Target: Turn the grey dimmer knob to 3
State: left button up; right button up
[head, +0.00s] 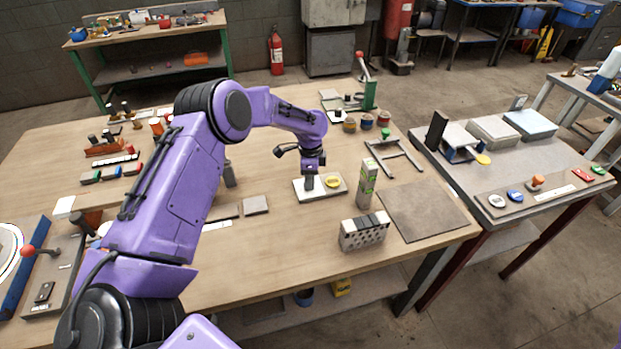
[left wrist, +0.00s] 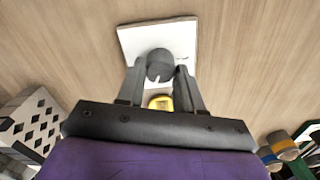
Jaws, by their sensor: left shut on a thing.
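The grey dimmer knob (left wrist: 160,64) is a round dark grey knob standing on a white plate (left wrist: 186,35). A small pale mark shows at its lower edge in the left wrist view; I cannot read any number. The plate also shows in the head view (head: 333,193), with a yellow round knob (head: 333,181) on its right part. The yellow knob shows partly in the left wrist view (left wrist: 160,103), between the finger bases. My left gripper (head: 310,180) points down over the plate, its fingers on both sides of the grey knob and shut on it. My right gripper is out of view.
A grey-green box (head: 367,184) stands upright just right of the plate. A perforated block (head: 363,232) stands nearer the front edge.

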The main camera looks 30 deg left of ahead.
pick_arm(q)
jog(key=shift+a+r, duration=0.15)
dwell(0.4)
jog(key=o, duration=0.8)
jog(key=shift+o, duration=1.2)
jog(key=shift+w+r, duration=0.1)
jog(key=shift+r, duration=0.2)
notch_tip(320, 180, up, 10)
jog(key=b, duration=0.2)
jog(key=shift+f, duration=0.1)
